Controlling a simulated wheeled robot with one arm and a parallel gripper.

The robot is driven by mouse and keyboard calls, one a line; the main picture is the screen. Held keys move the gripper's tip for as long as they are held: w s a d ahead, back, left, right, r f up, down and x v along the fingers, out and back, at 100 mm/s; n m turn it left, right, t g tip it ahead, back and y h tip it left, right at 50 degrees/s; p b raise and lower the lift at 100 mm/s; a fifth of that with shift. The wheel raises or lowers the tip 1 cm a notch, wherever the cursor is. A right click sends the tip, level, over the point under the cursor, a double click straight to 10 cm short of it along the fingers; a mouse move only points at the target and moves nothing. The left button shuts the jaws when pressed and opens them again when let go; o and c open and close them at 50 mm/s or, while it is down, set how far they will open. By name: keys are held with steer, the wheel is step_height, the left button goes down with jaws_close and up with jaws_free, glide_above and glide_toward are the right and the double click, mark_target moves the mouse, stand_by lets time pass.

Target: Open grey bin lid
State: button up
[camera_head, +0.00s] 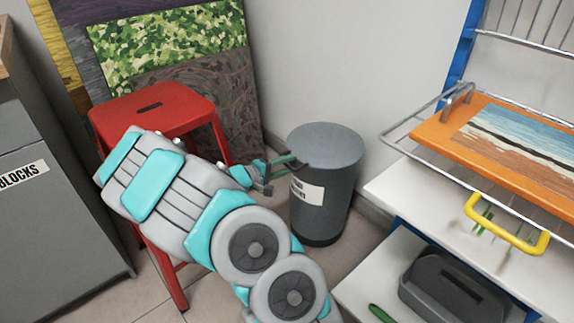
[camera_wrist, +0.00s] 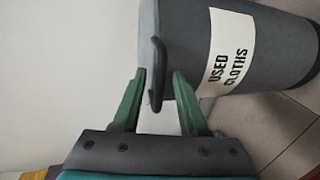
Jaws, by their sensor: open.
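The grey bin (camera_head: 322,190) stands on the floor against the wall, upright, with its round lid (camera_head: 326,143) down. In the wrist view the bin (camera_wrist: 255,50) appears turned sideways, with a white label (camera_wrist: 228,52) reading "USED CLOTHS". A dark handle (camera_wrist: 157,62) sticks out at the lid's edge. My gripper (camera_wrist: 160,88) is open, with its green fingers on either side of the handle's end. In the head view my gripper (camera_head: 278,172) is at the bin's left side, just below the lid rim. I cannot tell whether a finger touches the handle.
A red stool (camera_head: 155,108) stands left of the bin, behind my arm. A painted canvas (camera_head: 172,45) leans on the wall. A grey cabinet (camera_head: 50,200) is at far left. At right, a rack holds an orange-framed painting (camera_head: 515,145) above a white shelf (camera_head: 420,205) and a dark caddy (camera_head: 455,290).

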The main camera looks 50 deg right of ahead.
jaws_close()
stand_by(0.4)
stand_by(1.1)
